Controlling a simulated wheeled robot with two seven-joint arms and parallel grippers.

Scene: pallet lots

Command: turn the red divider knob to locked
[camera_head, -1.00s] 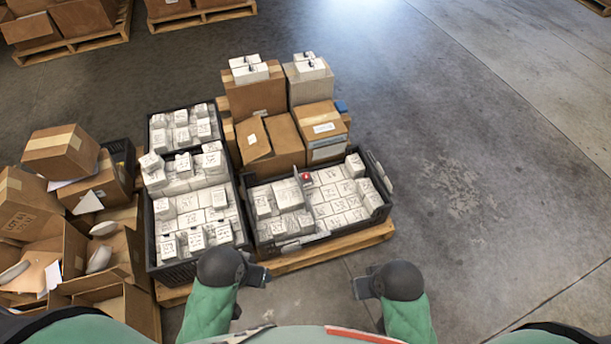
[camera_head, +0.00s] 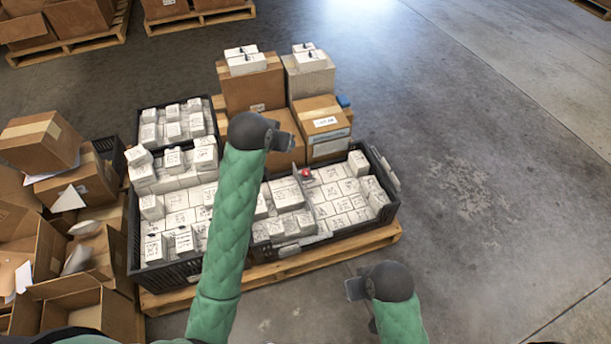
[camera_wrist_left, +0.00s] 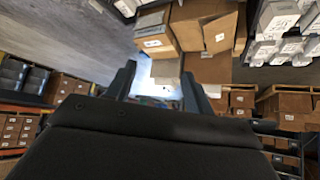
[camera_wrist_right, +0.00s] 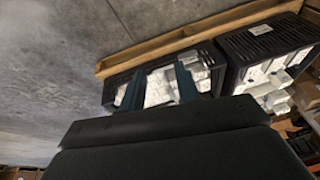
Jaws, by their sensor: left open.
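The red knob (camera_head: 306,173) is small and sits on top of the grey divider (camera_head: 312,205) in the right black crate (camera_head: 345,230), among white boxes. Its setting is too small to read. My left gripper (camera_head: 284,141) is raised above the crates, behind and a little left of the knob in the head view, apart from it. Its two fingers stand apart in the left wrist view (camera_wrist_left: 160,85), with nothing between them. My right gripper (camera_head: 354,288) is low in front of the pallet. Its fingers stand apart and empty in the right wrist view (camera_wrist_right: 158,85).
Another black crate (camera_head: 165,278) full of white boxes stands to the left on the same wooden pallet (camera_head: 385,243). Brown cartons (camera_head: 254,88) are stacked behind the crates. Open cartons (camera_head: 85,315) crowd the far left. The floor (camera_head: 490,200) at the right is clear.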

